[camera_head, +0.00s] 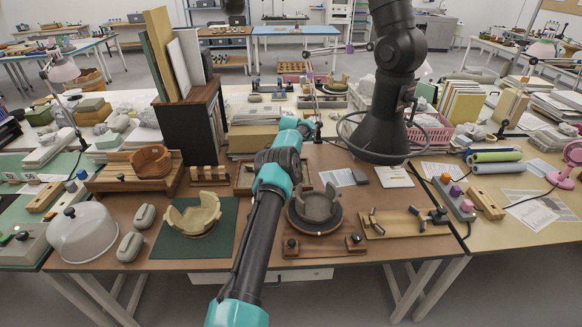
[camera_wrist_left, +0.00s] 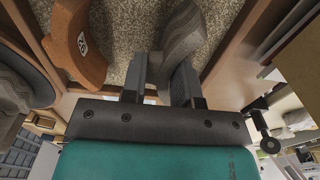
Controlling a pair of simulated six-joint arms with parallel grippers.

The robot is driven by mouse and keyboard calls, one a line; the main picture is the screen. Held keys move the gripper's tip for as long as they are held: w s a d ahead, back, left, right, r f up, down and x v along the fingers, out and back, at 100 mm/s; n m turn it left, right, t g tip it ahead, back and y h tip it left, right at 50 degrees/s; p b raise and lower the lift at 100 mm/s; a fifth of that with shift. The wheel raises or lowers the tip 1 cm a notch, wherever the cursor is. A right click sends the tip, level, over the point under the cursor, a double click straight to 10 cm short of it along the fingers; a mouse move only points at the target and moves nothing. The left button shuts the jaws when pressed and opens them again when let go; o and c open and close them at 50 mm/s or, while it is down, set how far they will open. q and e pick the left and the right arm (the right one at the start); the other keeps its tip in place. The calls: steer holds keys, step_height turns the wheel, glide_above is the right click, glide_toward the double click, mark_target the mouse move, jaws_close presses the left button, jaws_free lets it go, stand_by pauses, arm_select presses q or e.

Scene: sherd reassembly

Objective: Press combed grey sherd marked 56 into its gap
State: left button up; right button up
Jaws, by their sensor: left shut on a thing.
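In the left wrist view my left gripper (camera_wrist_left: 160,75) is shut on a grey combed sherd (camera_wrist_left: 182,38), over a speckled bed. I cannot see a number on this sherd. An orange-brown sherd (camera_wrist_left: 70,50) with a white number label lies to its left on the bed. In the head view the grey vessel (camera_head: 316,207) stands on a dark round stand, its rim uneven and partly open. A grey curved piece also shows at the left edge of the wrist view (camera_wrist_left: 15,92). My left arm hides the left gripper in the head view. My right gripper is not in view.
The wooden tray (camera_head: 243,182) is partly behind my left arm. A pale vessel (camera_head: 193,215) stands on a green mat to the left. A dark hood on a jointed arm (camera_head: 380,130) hangs behind and right. A wooden board with small tools (camera_head: 400,222) lies right of the stand.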

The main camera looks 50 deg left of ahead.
arm_select(q)
steer(key=shift+r, duration=3.55)
